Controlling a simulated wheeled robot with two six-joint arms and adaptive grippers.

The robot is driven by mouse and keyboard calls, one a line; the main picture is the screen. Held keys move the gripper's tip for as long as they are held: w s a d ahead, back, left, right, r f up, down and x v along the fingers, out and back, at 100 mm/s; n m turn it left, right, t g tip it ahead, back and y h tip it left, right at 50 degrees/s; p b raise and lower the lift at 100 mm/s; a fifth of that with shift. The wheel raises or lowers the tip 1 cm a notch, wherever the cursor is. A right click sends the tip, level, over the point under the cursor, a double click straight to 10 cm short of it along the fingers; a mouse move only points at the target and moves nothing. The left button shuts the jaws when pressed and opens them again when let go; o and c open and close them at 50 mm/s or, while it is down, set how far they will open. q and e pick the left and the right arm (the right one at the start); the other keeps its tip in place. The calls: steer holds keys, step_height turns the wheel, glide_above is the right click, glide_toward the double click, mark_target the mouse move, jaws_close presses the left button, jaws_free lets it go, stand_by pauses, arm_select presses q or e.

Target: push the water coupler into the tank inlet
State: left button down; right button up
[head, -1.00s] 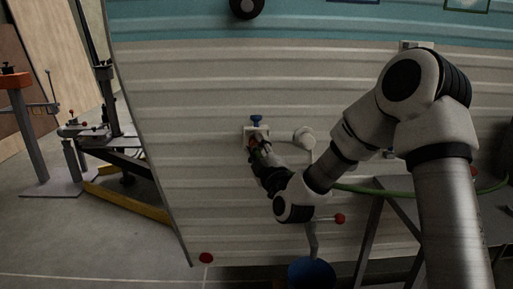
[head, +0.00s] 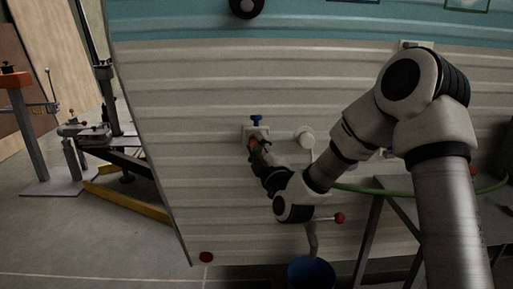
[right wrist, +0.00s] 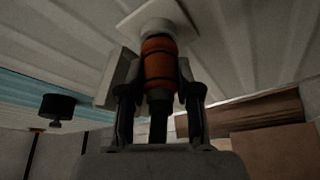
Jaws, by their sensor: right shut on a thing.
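The tank inlet (head: 262,131) is a white fitting on the camper's ribbed cream side wall, with a blue knob (head: 257,118) above it. The orange water coupler (head: 252,142) is at the inlet's lower front. My right gripper (head: 257,146) is at the inlet, and its fingers hide part of the coupler. In the right wrist view, the gripper's fingers (right wrist: 158,80) are shut around the orange coupler (right wrist: 159,62). The coupler's far end meets the white round inlet (right wrist: 156,24) on its square plate; how deep it sits is hidden. My left gripper is out of view.
A round white cap (head: 304,136) is on the wall right of the inlet. A green hose (head: 375,192) runs past a metal table (head: 368,235) at the right. A blue bucket (head: 311,273) stands below. The wall left of the inlet is clear.

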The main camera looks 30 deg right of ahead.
steer(key=shift+w+d, duration=0.25)
steer(key=shift+w, duration=0.2)
stand_by(0.6)
steer(key=o, duration=1.2)
steer(key=shift+c, duration=0.2)
steer(key=v, duration=1.2)
